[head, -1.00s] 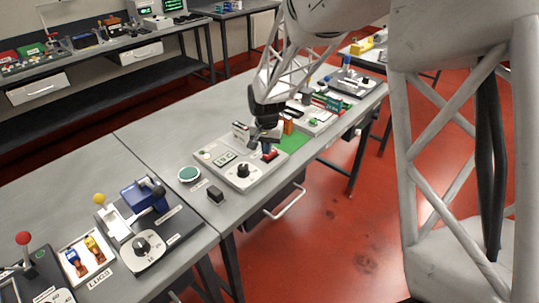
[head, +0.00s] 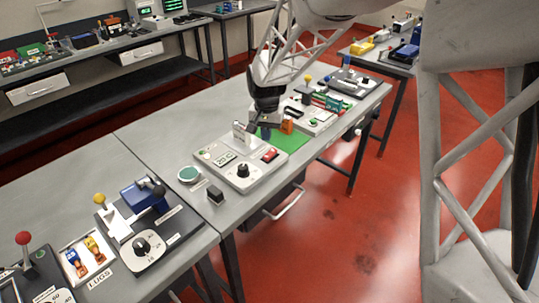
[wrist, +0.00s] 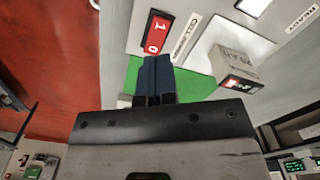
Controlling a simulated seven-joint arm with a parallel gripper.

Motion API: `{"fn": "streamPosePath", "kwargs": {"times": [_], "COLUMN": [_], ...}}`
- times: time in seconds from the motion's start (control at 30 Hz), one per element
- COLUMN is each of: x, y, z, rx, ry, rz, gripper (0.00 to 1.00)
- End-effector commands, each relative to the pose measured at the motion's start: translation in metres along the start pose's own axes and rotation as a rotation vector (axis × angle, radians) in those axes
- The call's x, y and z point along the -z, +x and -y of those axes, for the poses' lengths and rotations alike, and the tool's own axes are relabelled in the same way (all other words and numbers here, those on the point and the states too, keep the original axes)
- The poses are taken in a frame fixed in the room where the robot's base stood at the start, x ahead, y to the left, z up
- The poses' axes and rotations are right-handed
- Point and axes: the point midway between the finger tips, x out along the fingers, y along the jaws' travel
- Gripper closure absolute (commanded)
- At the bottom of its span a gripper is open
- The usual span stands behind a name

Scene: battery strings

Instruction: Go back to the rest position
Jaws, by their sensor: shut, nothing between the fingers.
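My gripper (head: 266,131) is above the work table in the head view, over the back edge of a grey panel (head: 217,171) and close to a green mat (head: 292,141). In the wrist view its blue fingers (wrist: 157,75) are together with nothing between them. A red rocker switch (wrist: 157,33) marked 1 and 0 shows just past the fingertips. The same red switch (head: 270,155) is on the panel in the head view, in front of the gripper. A small whitish block-shaped device (wrist: 236,68) stands right of the fingers in the wrist view.
The panel also carries a black knob (head: 243,171). An orange block (head: 287,126) stands by the mat. More equipment lines the table beyond. The near-left tabletop is partly clear.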

Motion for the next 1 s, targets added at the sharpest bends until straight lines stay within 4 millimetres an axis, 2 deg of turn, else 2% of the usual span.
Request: {"fn": "streamPosePath", "kwargs": {"times": [0.67, 0.87, 1.0], "x": [-0.002, -0.014, -0.031], "y": [-0.005, -0.021, -0.04], "z": [-0.002, -0.016, -0.036], "rx": [0.001, 0.006, 0.012], "ry": [-0.001, -0.012, -0.027], "rz": [-0.002, -0.014, -0.028], "gripper": [1.0, 1.0, 1.0]}}
